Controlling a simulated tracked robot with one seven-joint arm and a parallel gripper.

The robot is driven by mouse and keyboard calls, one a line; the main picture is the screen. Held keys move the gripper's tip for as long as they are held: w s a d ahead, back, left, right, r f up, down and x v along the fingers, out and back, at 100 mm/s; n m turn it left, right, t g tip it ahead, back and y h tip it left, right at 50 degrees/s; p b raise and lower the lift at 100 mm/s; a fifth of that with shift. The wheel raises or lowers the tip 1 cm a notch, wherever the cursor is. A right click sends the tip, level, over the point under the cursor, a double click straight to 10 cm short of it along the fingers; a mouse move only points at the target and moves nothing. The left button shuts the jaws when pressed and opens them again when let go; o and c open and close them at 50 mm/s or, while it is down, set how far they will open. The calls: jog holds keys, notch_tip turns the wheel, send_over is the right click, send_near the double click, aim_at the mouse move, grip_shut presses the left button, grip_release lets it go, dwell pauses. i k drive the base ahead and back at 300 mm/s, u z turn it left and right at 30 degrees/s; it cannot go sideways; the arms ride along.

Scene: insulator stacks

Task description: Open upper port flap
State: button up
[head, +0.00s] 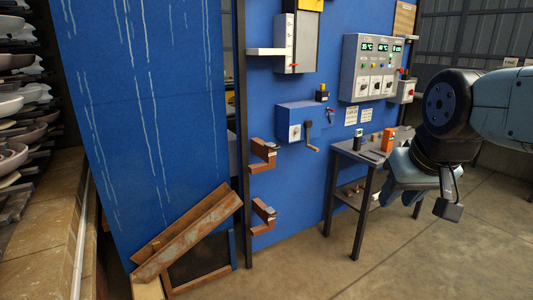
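Two rust-brown ports stick out from the blue panel, one above the other, left of centre in the head view. The upper port (263,150) has a small grey and dark piece on its top; I cannot tell clearly which part is its flap or how far it stands open. The lower port (263,212) looks alike. My arm comes in from the right edge. My gripper (408,188) hangs at its end, in front of the small table and well right of the ports. Its fingers cannot be made out, and nothing is seen held in it.
A dark post (241,130) stands just left of the ports. A small table (352,152) stands near my gripper. Rusty beams (190,232) lean at lower left. The floor ahead is clear.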

aim_at(270, 144)
jog(key=z, duration=0.15)
jog(key=i, duration=0.95)
jog(key=u, duration=0.1)
